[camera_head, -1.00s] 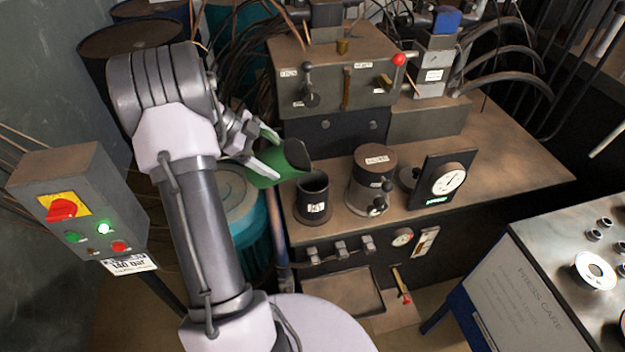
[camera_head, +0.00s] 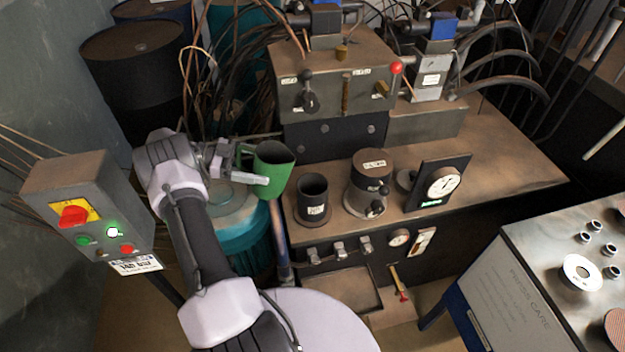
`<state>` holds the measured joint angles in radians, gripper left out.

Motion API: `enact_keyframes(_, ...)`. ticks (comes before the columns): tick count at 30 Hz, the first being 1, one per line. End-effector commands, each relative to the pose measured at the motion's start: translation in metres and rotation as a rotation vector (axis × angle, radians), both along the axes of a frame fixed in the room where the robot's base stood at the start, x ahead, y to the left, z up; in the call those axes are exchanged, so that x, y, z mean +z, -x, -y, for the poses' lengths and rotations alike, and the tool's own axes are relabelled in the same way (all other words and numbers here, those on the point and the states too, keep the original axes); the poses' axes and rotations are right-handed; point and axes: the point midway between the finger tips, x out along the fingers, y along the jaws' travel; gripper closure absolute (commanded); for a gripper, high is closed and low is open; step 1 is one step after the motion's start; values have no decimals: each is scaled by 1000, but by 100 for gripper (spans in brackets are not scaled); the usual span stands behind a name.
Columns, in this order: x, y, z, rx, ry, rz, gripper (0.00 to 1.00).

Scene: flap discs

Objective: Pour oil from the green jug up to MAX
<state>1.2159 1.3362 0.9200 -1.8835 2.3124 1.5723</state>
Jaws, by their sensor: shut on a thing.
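The green jug (camera_head: 274,172) stands nearly upright in the air, left of the dark open filler neck (camera_head: 313,196) on the bench. Its dark open mouth faces up. My gripper (camera_head: 256,166) is shut on the jug from the left, at its handle side. The filler neck has a small white label on its front and a dark inside; no oil level shows in it. A gauge plate (camera_head: 428,202) at the right of the bench carries a small green display. I cannot read a MAX mark anywhere.
A capped dark cylinder (camera_head: 369,180) stands just right of the filler neck. A valve block (camera_head: 335,84) with levers and hoses rises behind. A teal motor (camera_head: 239,226) is below the jug. A control box (camera_head: 85,212) stands at the left.

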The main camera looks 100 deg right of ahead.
Motion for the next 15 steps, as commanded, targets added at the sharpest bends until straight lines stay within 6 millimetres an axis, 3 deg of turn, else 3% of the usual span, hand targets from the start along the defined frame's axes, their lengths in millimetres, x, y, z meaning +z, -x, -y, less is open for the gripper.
enact_keyframes(2,-12,-4,3,1,-27,-62,90)
enact_keyframes(15,-1,-11,6,1,-104,-205,90)
